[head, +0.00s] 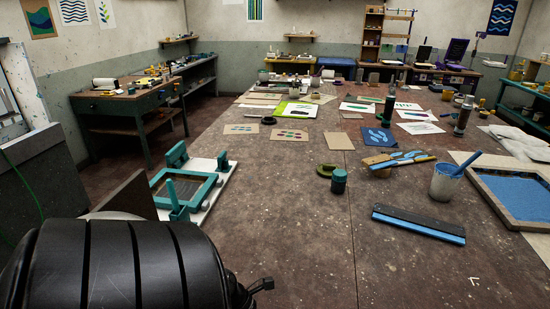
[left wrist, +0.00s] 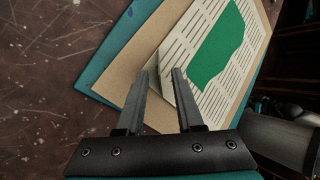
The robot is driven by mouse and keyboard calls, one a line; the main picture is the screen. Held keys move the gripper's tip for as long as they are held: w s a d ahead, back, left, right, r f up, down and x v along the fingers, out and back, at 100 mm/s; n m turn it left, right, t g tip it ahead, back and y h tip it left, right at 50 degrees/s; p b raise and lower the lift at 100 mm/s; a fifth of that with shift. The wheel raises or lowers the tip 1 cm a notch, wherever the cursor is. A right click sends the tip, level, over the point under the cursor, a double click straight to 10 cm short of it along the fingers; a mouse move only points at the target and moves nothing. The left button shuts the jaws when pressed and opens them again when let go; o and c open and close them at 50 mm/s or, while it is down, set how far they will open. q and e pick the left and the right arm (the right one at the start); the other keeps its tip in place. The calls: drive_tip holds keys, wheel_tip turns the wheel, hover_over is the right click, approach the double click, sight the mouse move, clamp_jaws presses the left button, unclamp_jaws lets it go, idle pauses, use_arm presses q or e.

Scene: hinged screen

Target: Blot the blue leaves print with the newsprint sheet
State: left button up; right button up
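The blue leaves print (head: 376,137), a dark blue sheet with light blue leaf shapes, lies on the long table right of centre in the head view. In the left wrist view, a newsprint-like sheet (left wrist: 184,32) with rows of grey lines and a green patch lies on a brown card (left wrist: 125,65) over a teal board (left wrist: 98,77). My left gripper (left wrist: 160,72) is open, its fingertips apart at the sheet's near corner; I cannot tell whether they touch it. That sheet is not identifiable in the head view. My right gripper is not in view.
A teal printing frame (head: 185,188) on a white base stands at the table's left edge. The table's front middle is clear.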

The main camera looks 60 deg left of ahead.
use_arm(q)
drive_tip(key=shift+o, duration=0.4)
wheel_tip(320, 180, up, 5)
drive_tip(key=p, duration=0.5)
drive_tip(key=shift+r, duration=1)
